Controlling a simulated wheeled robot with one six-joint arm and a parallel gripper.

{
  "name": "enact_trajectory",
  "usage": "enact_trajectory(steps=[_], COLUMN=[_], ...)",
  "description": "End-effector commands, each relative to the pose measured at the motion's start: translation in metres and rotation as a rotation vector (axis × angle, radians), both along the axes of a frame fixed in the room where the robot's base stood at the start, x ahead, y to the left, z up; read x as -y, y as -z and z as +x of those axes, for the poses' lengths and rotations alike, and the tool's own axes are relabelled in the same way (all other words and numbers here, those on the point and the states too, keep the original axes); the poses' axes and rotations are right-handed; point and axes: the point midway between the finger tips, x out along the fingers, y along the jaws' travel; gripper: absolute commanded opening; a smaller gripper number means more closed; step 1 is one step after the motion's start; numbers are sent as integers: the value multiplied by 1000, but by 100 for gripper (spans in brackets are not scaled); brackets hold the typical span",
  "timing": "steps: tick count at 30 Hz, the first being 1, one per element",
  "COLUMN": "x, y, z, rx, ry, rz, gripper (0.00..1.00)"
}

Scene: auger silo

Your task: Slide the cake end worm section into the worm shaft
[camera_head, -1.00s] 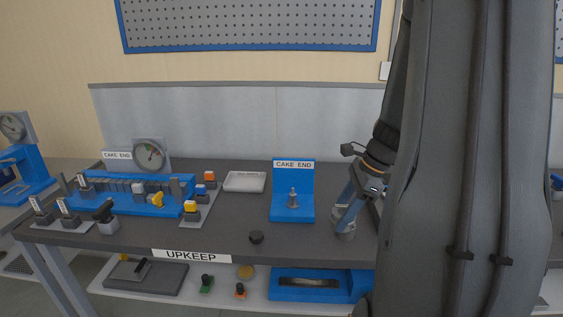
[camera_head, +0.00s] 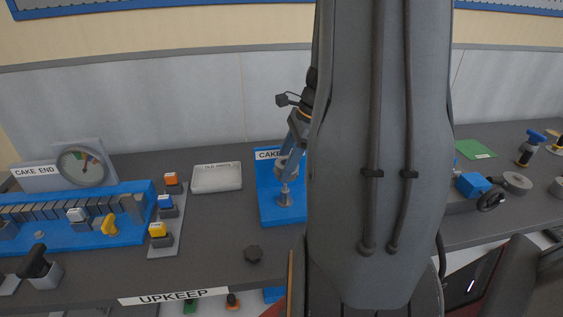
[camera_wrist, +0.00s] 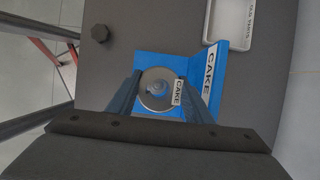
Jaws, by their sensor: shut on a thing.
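My gripper (camera_head: 291,155) is shut on the cake end worm section (camera_head: 280,168), a grey ring with a white CAKE label. The section also shows between the fingers in the wrist view (camera_wrist: 147,100). The blue CAKE END stand (camera_head: 265,185) carries the short upright grey worm shaft (camera_head: 285,198). In the head view the section is over the upper part of the shaft. In the wrist view the shaft's top (camera_wrist: 157,87) shows in the section's hole, roughly centred. I cannot tell whether the section is around the shaft or just above it.
A dark round nut (camera_head: 253,254) lies in front of the stand. A white tray (camera_head: 217,178) stands to its left, with colored knobs on a grey strip (camera_head: 165,240) farther left. My arm hides the bench right of the stand.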

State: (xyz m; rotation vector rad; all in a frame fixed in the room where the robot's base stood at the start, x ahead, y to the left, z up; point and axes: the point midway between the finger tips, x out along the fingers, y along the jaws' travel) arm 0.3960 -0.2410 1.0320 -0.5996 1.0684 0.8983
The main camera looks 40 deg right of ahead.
Motion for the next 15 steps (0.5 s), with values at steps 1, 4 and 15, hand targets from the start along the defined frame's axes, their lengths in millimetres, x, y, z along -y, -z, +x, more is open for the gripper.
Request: enact_trajectory(steps=[1,4,15], x=[0,0,-1], y=[-1,-1,11], z=[1,1,1], rx=[1,1,2], ry=[-1,-1,3], rz=[-1,-1,1], gripper=[0,0,0])
